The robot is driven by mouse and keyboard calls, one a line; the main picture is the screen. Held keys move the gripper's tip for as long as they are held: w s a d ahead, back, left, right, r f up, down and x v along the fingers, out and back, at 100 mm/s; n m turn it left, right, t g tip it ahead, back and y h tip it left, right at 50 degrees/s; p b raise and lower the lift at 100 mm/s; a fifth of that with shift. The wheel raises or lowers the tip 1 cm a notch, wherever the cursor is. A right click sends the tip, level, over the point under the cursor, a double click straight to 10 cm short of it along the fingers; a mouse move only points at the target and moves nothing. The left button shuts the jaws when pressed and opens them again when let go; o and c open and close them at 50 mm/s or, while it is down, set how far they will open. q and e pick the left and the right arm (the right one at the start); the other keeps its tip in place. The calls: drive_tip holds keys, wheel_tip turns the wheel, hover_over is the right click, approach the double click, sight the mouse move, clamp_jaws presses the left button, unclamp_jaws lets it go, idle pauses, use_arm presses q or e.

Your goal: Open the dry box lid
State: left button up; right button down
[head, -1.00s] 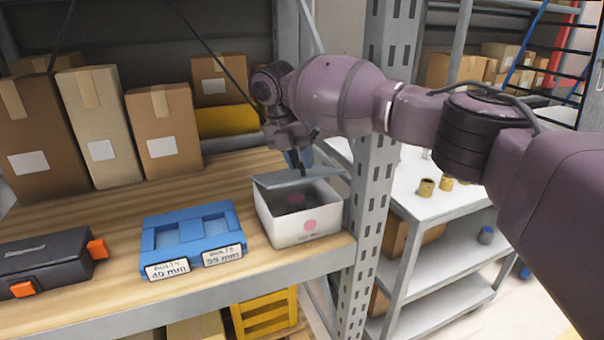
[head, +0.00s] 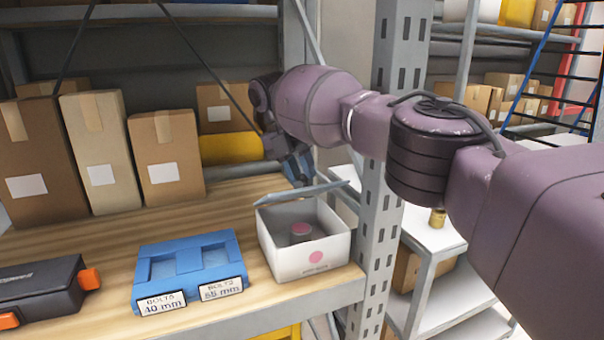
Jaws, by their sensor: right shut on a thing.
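The dry box is a white box (head: 300,262) with a pink dot on its front, at the right end of the wooden shelf. Its grey lid (head: 302,193) is raised at the back, so the inside shows. A small round thing with a pink top (head: 300,231) lies in the box. My right gripper (head: 297,178) is at the lid, shut on it, behind the box opening; its fingertips are partly hidden. My left gripper is not in view.
A blue tray (head: 190,266) with labels for bolts stands left of the box. A black case (head: 40,290) with orange latches is further left. Cardboard boxes (head: 165,160) stand behind. A grey perforated post (head: 378,225) rises close to the box's right.

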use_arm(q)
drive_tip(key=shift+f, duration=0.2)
use_arm(e)
drive_tip(key=shift+w+r, duration=0.15)
drive_tip(key=shift+r, duration=0.05)
idle(0.4)
